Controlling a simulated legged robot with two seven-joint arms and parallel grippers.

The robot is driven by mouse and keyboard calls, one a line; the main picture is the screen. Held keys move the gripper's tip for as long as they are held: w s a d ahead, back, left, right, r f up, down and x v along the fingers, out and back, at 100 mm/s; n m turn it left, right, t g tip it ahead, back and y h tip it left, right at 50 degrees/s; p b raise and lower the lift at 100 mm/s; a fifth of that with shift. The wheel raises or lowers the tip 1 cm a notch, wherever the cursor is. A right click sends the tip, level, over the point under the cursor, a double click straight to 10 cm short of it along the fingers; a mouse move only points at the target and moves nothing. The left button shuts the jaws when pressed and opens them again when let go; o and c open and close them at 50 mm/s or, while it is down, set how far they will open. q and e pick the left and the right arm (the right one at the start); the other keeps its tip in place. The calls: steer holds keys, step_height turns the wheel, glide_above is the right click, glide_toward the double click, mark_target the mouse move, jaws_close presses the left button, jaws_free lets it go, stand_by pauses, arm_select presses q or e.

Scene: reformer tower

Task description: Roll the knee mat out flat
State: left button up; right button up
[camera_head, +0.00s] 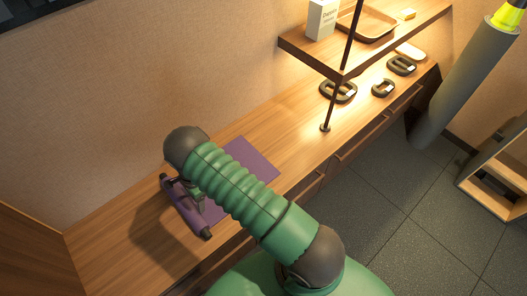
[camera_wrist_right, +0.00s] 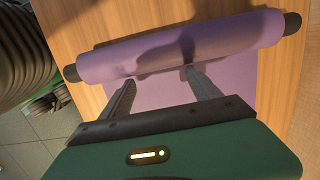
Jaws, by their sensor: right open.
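The purple knee mat lies on the wooden counter, with a flat part (camera_head: 252,158) to the right and a rolled part (camera_head: 188,212) at the left with dark ends. In the right wrist view the roll (camera_wrist_right: 215,42) crosses the upper picture, and the flat part (camera_wrist_right: 235,78) runs from it under my gripper. My right gripper (camera_head: 187,196) is just beside the roll, partly hidden by my own arm. In the right wrist view its two fingers (camera_wrist_right: 159,78) are apart, tips close to the roll with nothing between them; contact cannot be told. My left gripper is out of view.
The counter (camera_head: 110,222) is bare left of the roll, up to a wooden side panel (camera_head: 30,245). A wall is behind.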

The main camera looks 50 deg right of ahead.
mark_target(188, 206)
steer(key=shift+a+f, duration=0.15)
steer(key=shift+a, duration=0.5)
steer(key=shift+w+a, duration=0.1)
steer(key=shift+a, duration=0.65)
steer(key=shift+w+a, duration=0.15)
steer(key=shift+a, duration=1.05)
steer(key=shift+w+d+f, duration=0.1)
steer(key=shift+d, duration=1)
step_height(188, 206, up, 9)
steer(key=p, duration=0.7)
steer(key=shift+d+r, duration=0.15)
steer(key=shift+r, duration=0.05)
